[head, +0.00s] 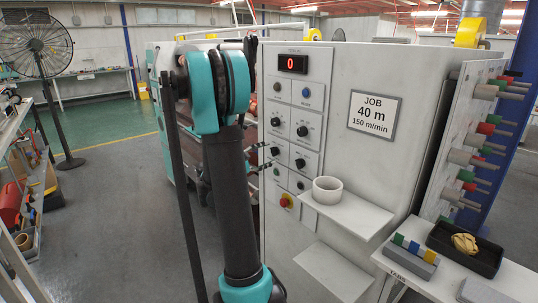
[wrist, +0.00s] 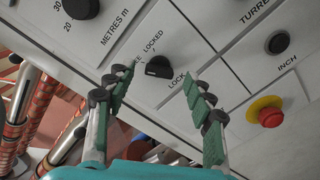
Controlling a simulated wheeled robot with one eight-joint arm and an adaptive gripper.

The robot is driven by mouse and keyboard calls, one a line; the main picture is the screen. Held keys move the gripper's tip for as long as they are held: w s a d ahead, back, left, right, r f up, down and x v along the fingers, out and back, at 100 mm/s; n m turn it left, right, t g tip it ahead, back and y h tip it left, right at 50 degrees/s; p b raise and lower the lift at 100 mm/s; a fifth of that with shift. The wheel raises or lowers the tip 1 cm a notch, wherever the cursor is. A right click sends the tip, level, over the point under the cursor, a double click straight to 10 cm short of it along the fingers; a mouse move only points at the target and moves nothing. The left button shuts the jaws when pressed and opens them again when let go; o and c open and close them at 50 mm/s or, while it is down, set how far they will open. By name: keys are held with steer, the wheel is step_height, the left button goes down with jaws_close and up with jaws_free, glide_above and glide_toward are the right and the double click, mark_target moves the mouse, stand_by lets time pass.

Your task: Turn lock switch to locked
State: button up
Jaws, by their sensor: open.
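The lock switch (wrist: 159,67) is a black knob on the grey control panel, in the middle of the wrist view. The word LOCKED is printed beside it, and another label is partly covered by a finger. Which mark the knob points to is too small to tell. My gripper (wrist: 161,95) is open and empty, with one green-padded finger on each side of the switch in the picture. Contact with the knob cannot be made out. In the head view the gripper is mostly hidden behind my arm, and only dark fingertips show near the panel.
A red emergency button (wrist: 270,117) on a yellow ring, a turret inch button (wrist: 278,43) and a metres knob (wrist: 82,8) surround the switch. The head view shows a display reading 0 (head: 293,64) and a shelf (head: 345,215) with a white roll (head: 327,190).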

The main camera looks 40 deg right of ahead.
steer(key=shift+w+d, duration=0.1)
steer(key=shift+d, duration=0.8)
steer(key=c, duration=1.1)
